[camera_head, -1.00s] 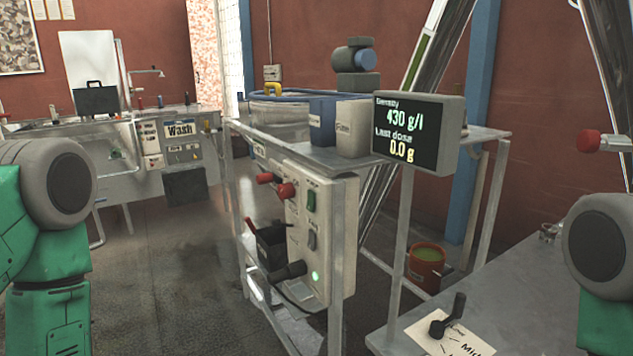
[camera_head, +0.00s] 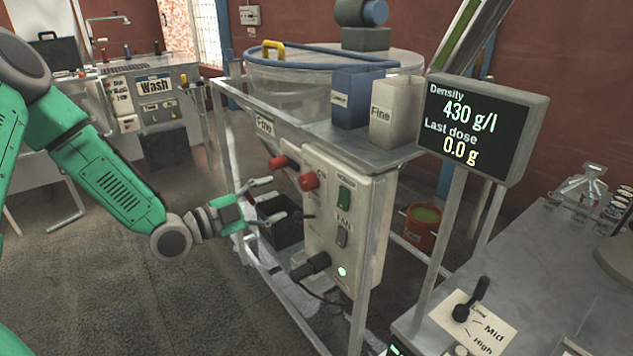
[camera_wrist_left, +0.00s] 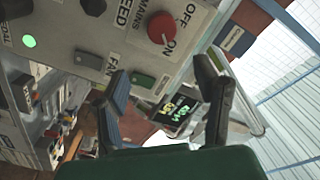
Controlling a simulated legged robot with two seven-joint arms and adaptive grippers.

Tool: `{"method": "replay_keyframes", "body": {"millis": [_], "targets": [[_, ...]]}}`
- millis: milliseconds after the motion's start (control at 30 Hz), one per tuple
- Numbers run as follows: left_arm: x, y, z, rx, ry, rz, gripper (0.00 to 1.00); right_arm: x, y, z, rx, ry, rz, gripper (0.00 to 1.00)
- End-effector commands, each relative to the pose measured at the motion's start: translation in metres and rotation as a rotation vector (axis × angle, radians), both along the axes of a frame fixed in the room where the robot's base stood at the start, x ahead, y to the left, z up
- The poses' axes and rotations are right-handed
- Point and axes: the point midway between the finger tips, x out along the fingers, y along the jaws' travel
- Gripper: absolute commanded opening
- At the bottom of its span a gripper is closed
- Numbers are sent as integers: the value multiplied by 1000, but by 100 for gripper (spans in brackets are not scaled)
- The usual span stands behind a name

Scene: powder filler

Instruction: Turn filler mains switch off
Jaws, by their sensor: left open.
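The filler's control panel (camera_head: 325,222) carries a red knob (camera_head: 309,181) on its front. The wrist view shows a red knob (camera_wrist_left: 161,27) with OFF and ON printed beside it and a MAINS label nearby. A second red knob (camera_head: 278,163) sticks out at the panel's left. My left gripper (camera_head: 276,198) is open and empty, just left of the panel and a little below the knobs, apart from them. In the wrist view its two fingers (camera_wrist_left: 163,78) spread below the red knob. My right gripper is out of view.
A green switch (camera_head: 344,198), a FAN switch (camera_head: 341,236), a black knob (camera_head: 318,262) and a lit green lamp (camera_head: 342,271) crowd the panel. A black box (camera_head: 281,228) sits behind the gripper. The display (camera_head: 480,128) stands right. Open floor lies left.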

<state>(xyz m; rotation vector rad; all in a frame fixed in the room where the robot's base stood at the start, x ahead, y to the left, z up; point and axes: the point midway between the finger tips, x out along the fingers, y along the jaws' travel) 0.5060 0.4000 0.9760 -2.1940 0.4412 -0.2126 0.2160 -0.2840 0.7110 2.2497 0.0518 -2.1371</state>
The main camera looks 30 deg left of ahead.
Motion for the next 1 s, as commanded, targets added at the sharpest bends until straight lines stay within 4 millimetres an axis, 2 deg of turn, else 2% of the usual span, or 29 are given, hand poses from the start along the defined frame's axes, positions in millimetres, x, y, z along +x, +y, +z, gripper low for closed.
{"method": "replay_keyframes", "body": {"millis": [300,500,700,967,1000], "targets": [[64,-10,-9,-12,2,2,56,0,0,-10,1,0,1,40],[91,-27,-6,-8,2,3,56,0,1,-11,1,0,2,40],[102,-40,-2,-2,2,2,56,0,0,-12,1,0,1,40],[103,-32,-5,-10,1,2,56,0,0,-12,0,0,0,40],[103,-31,-5,-11,1,2,42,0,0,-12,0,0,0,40]]}}
